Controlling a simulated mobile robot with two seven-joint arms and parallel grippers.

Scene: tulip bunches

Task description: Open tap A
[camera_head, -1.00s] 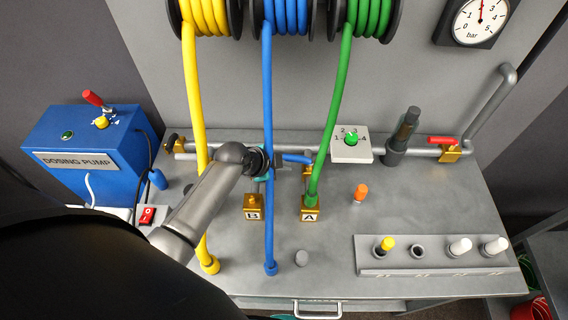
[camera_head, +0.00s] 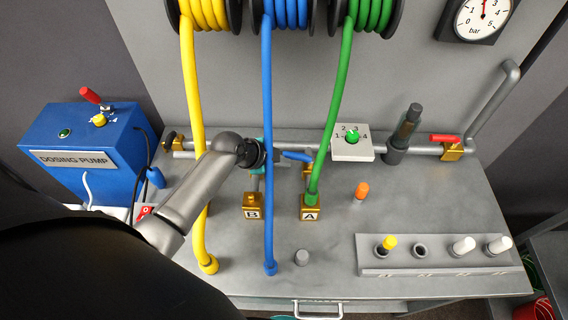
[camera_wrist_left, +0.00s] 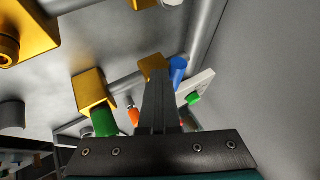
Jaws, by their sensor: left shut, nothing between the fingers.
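Tap A's blue lever (camera_head: 297,156) points left along the pipe, above the brass outlet block marked A (camera_head: 311,213), which has the green hose plugged into it. The blue lever also shows in the left wrist view (camera_wrist_left: 178,72), next to a brass valve body (camera_wrist_left: 153,67). My left gripper (camera_head: 272,158) is just left of the lever in the head view, partly hidden behind the blue hose. Its dark fingers (camera_wrist_left: 160,85) are shut and empty in the wrist view, and overlap the valve body. I cannot tell whether they touch the lever. My right gripper is not in view.
The blue hose (camera_head: 268,210) and yellow hose (camera_head: 195,110) hang close to my left arm. Brass block B (camera_head: 252,205) stands left of A. A white selector box (camera_head: 352,150) and red-handled valve (camera_head: 443,138) are to the right.

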